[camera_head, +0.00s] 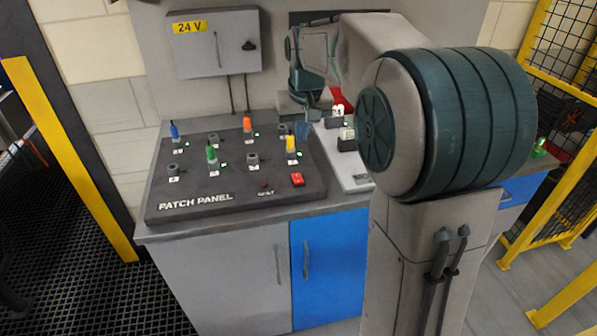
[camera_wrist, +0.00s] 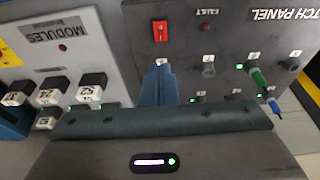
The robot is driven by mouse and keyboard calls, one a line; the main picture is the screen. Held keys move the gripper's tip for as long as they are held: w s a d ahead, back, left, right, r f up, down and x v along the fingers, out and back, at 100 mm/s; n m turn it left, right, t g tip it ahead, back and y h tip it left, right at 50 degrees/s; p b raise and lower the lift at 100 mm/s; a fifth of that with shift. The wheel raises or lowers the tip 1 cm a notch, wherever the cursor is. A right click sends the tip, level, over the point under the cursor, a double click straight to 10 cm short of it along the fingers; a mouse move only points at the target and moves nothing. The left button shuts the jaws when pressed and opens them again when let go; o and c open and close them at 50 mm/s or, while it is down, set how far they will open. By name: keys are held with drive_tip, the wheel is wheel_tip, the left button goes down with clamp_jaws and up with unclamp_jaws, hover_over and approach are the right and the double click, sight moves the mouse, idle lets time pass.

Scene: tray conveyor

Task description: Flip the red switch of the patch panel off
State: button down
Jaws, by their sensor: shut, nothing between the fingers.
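The patch panel (camera_head: 200,203) is a dark sloped board on the bench. Its red switch (camera_head: 297,180) sits at the near right corner and is in plain view; the wrist view also shows it (camera_wrist: 160,31), upside down, at the top centre. I cannot tell its on or off position for sure. My gripper (camera_head: 303,140) has blue fingers, shut and empty, over the right side of the panel near the yellow plug (camera_head: 291,145). In the wrist view the fingertips (camera_wrist: 160,66) point toward the switch, apart from it.
Blue (camera_head: 175,130), green (camera_head: 211,154) and orange (camera_head: 248,124) plugs stand up from the panel among dark sockets. A dark red fault lamp (camera_head: 265,185) is left of the switch. A modules board (camera_wrist: 48,33) with white-labelled black blocks (camera_wrist: 92,86) adjoins the panel.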

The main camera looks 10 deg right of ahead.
sight(300, 180)
drive_tip(key=x, duration=0.8)
drive_tip(key=s+x, duration=0.1)
drive_tip(key=x, duration=0.3)
drive_tip(key=shift+w+f+p, duration=0.1)
drive_tip(key=shift+f+p, duration=0.3)
drive_tip(key=shift+f, duration=0.65)
drive_tip(key=shift+d, duration=0.1)
